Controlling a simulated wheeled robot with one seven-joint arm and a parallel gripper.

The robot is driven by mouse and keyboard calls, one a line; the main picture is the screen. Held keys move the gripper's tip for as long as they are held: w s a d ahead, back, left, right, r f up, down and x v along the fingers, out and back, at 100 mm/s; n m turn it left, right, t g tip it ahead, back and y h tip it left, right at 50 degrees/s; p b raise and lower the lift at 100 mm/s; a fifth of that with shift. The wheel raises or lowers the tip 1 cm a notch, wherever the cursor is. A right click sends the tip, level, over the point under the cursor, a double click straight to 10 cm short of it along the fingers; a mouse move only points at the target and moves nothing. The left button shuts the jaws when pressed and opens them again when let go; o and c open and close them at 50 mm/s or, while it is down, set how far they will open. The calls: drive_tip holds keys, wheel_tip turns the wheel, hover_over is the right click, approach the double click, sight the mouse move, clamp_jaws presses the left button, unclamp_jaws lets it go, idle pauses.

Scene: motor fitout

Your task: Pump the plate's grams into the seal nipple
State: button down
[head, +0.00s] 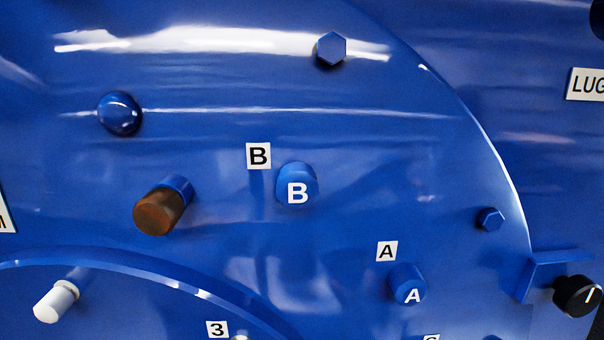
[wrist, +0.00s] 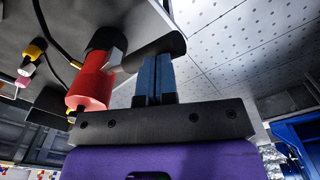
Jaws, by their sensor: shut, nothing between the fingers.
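In the head view a blue motor face fills the picture. On it are a blue cap marked B (head: 297,184) and a blue cap marked A (head: 407,284). A stub with a brown end (head: 158,213) stands at centre left, and a white-ended fitting (head: 56,302) is at lower left. I cannot tell which of these is the seal nipple. No plate with a readable gram figure shows. In the wrist view my gripper (wrist: 155,62) has its blue fingers together, with nothing between them. Its tips are by a dark cylinder (wrist: 158,50) beside a red cylindrical tool (wrist: 91,82); contact is unclear.
In the head view are hex bolts (head: 331,49) (head: 490,219), a domed blue boss (head: 119,114), and a black knob (head: 577,296) on a blue bracket at right. A partly cut-off LUG label (head: 587,84) is at upper right. Yellow and pink fittings (wrist: 30,62) with cables show left in the wrist view.

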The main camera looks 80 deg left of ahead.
drive_tip(key=shift+f, duration=1.8)
drive_tip(key=shift+r, duration=2.7)
drive_tip(key=shift+f, duration=2.7)
drive_tip(key=shift+r, duration=2.7)
drive_tip(key=shift+r, duration=2.5)
